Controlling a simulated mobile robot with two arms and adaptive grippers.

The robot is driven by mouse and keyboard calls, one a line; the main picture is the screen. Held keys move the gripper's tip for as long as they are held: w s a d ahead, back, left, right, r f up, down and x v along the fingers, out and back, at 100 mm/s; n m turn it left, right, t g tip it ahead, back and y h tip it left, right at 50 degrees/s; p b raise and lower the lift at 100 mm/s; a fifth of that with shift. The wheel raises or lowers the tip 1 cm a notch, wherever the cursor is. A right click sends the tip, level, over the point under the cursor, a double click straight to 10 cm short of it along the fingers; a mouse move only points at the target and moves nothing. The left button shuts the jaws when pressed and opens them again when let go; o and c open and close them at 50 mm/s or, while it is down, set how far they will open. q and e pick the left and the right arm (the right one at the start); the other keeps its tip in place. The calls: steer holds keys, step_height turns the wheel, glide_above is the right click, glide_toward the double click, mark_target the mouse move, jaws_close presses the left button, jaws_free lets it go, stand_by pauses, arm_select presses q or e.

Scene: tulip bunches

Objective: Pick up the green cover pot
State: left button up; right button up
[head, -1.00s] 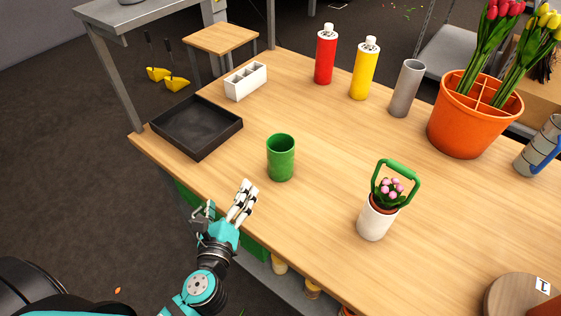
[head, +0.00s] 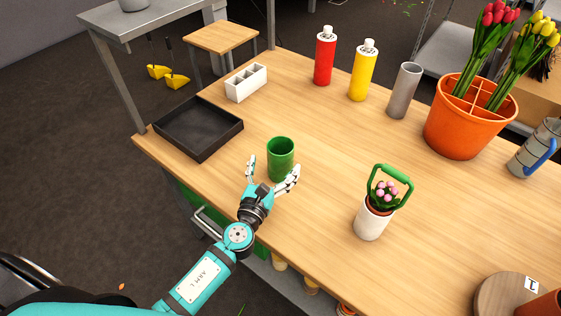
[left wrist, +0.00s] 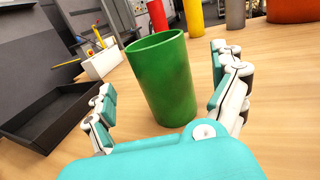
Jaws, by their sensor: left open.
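The green cover pot (head: 281,158) stands upright and empty-looking on the wooden table (head: 320,130), near its front edge. It also shows in the middle of the left wrist view (left wrist: 163,80). My left gripper (head: 273,172) is open, with one finger on each side of the pot. In the left wrist view, the fingers (left wrist: 168,98) flank the pot with gaps on both sides, and its lower front sits close to the palm. I do not see my right gripper.
A black tray (head: 168,151) lies left of the pot. A white pot with pink flowers and a green handle (head: 371,222) stands to the right. Red (head: 324,58) and yellow (head: 361,74) bottles, a grey cylinder (head: 404,92) and an orange planter (head: 459,133) stand behind. Table around the pot is clear.

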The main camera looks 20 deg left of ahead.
mark_target(285, 144)
arm_select(q)
steer(key=w, duration=0.5)
steer(key=shift+w+d+p, duration=0.15)
steer(key=shift+p, duration=0.15)
steer(key=shift+r, duration=0.1)
steer(key=c, duration=1.3)
